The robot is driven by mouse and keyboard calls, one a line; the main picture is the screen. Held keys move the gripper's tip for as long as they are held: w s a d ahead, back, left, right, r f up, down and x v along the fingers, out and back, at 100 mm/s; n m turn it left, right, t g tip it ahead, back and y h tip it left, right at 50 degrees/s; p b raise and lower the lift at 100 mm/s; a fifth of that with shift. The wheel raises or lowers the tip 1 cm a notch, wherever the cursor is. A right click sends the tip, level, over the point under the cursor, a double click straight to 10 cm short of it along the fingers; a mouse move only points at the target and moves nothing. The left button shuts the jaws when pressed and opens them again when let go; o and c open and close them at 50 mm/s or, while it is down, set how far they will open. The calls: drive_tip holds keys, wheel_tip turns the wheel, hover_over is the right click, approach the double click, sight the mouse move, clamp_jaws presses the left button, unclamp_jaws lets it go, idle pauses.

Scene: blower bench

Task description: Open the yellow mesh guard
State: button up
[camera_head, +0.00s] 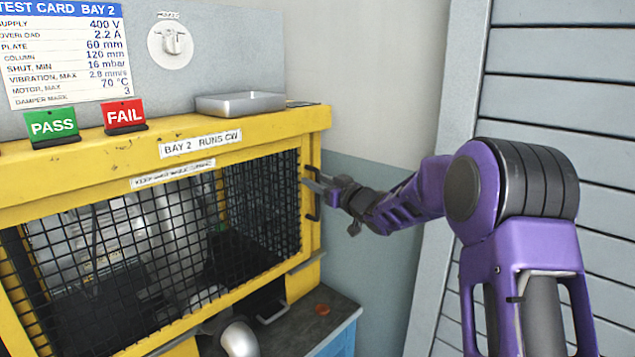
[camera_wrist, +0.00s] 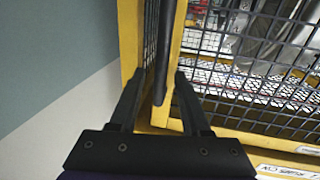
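The yellow mesh guard (camera_head: 318,135) is a yellow frame with black wire mesh across the front of the bench, and it looks closed. A black bar handle (camera_head: 312,208) is on its right upright. My gripper (camera_head: 312,184) is at this upright, coming in from the right. In the wrist view, my gripper (camera_wrist: 158,76) is open, its two dark fingers apart. The black handle (camera_wrist: 164,50) and part of the yellow frame (camera_wrist: 130,40) lie between or just beyond the fingers. I cannot tell whether either finger touches the handle.
A grey metal tray (camera_head: 240,104) and green PASS (camera_head: 52,124) and red FAIL (camera_head: 124,114) signs stand on the yellow top. A rotary switch (camera_head: 170,42) is on the wall panel. Machinery is behind the mesh. A grey slatted wall (camera_head: 560,70) is at right.

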drive_tip(key=v, duration=1.7)
drive_tip(key=shift+d+b, duration=0.2)
drive_tip(key=shift+b, duration=0.2)
drive_tip(key=shift+s, duration=0.15)
